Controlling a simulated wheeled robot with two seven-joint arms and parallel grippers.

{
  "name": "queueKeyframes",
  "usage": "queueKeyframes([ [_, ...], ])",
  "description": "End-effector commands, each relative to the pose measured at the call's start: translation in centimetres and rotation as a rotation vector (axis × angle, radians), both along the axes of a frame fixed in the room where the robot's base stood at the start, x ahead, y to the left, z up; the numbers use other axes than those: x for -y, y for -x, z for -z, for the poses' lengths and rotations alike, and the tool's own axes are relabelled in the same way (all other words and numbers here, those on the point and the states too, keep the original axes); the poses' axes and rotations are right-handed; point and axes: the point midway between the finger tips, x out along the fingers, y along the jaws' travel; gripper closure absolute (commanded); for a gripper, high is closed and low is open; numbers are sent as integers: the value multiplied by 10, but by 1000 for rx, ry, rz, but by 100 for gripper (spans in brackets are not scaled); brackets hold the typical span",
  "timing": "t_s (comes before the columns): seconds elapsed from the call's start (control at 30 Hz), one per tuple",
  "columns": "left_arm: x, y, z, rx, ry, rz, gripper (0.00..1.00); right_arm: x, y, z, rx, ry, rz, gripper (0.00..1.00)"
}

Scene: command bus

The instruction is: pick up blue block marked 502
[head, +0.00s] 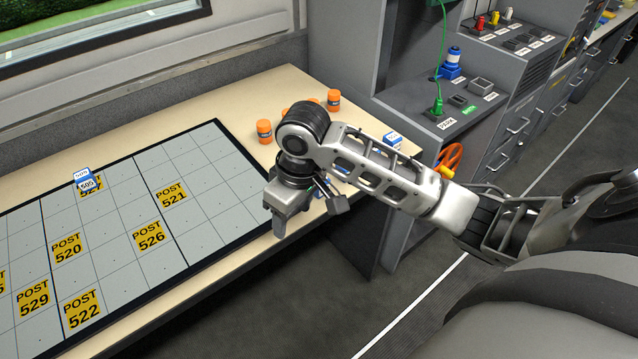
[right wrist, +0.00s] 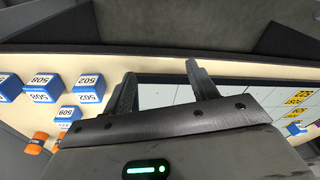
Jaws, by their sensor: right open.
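The blue block marked 502 (right wrist: 90,90) has a white label that reads upside down in the right wrist view. It stands on the tan table just left of my right gripper (right wrist: 162,82), apart from its left finger. The fingers are spread with nothing between them. In the head view my right gripper (head: 308,216) hangs over the table's front edge, right of the grey map board. There the arm and gripper hide most of the blocks, and I cannot make out 502. My left gripper is in neither view.
Other blue blocks (right wrist: 42,90) stand close left of 502, one (right wrist: 67,115) just below it. Orange cylinders (head: 264,131) stand behind my arm. A block marked 505 (head: 86,181) sits on the map board (head: 205,180). Grey cabinets (head: 440,100) stand right.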

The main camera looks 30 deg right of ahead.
Motion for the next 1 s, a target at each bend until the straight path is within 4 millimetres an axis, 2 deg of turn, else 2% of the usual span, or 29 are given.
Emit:
queueKeyframes([
  [0.03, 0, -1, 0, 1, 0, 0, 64, 20, -21, -20, -10, 35, 33, 42],
  [0.2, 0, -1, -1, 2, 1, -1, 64, 69, -53, -75, -77, 81, 156, 42],
  [0.3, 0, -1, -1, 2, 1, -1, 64, 89, -61, -99, -99, 85, 216, 42],
  [0.43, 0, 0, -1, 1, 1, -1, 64, 100, -65, -113, -116, 83, 256, 42],
  [0.57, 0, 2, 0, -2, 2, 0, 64, 102, -65, -99, -122, 81, 263, 42],
  [0.8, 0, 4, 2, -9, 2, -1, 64, 102, -65, -47, -121, 81, 261, 42],
  [1.0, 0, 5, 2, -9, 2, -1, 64, 101, -65, -16, -117, 80, 260, 42],
])
